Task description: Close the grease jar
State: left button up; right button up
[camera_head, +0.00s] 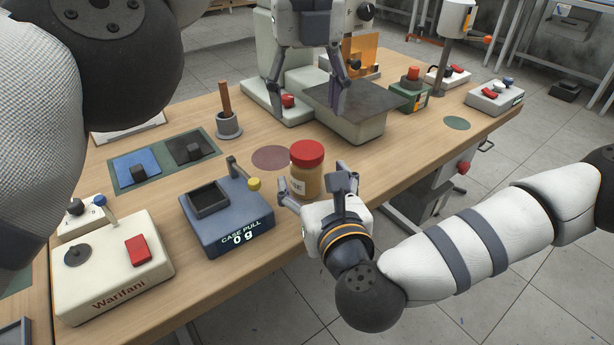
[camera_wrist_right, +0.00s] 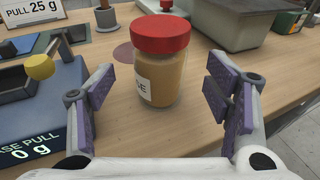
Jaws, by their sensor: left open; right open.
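The grease jar (camera_head: 306,178) is a clear jar of tan grease with a white label, standing upright on the table. Its red lid (camera_head: 307,152) sits on top; I cannot tell how tightly. In the right wrist view the jar (camera_wrist_right: 162,85) and red lid (camera_wrist_right: 160,33) stand between and beyond the fingers. My right gripper (camera_head: 317,188) is open, low at the jar's near side, with purple pads (camera_wrist_right: 163,98) apart from the jar. My left gripper (camera_head: 335,90) is open and empty, pointing down behind the jar, above the grey machine's plate.
A blue case-pull scale (camera_head: 225,218) with a yellow knob (camera_head: 254,184) stands left of the jar. A cream Warifani box (camera_head: 112,280) is at the front left. The grey-green machine (camera_head: 355,122) stands behind. A dark round mat (camera_head: 271,158) lies bare beside the jar.

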aim_at(307, 168)
jog(key=x, duration=0.5)
jog(key=shift+w, duration=0.1)
